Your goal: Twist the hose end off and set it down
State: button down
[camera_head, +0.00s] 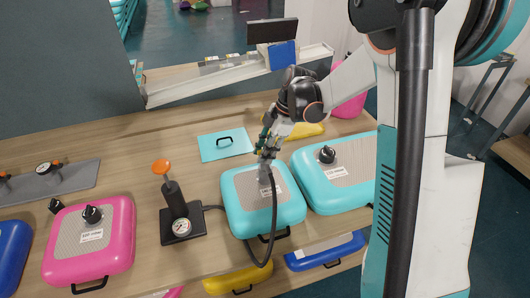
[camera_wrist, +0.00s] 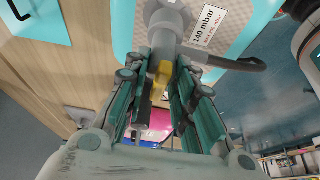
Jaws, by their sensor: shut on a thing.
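The hose end (camera_wrist: 168,38) is a grey fitting in the wrist view, with a black hose (camera_wrist: 238,63) leaving it to the right. It sits at the valve of the middle teal inflatable track (camera_head: 240,215); I cannot tell whether it is still engaged. My gripper (camera_head: 267,150) comes down on it from above. In the wrist view my gripper (camera_wrist: 161,70) has its green fingers on both sides of the fitting, shut on it, with a yellow part between them. In the head view the hose (camera_head: 272,225) loops over the track's front edge.
A black pump (camera_head: 172,205) with an orange knob and a gauge stands left of the track. A pink track (camera_head: 90,245) is further left, another teal one (camera_head: 335,190) close right. A flat teal plate (camera_head: 224,146) with a black handle lies behind.

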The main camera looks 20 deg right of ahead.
jog(key=shift+r+p, duration=0.9)
jog(key=shift+r, duration=0.7)
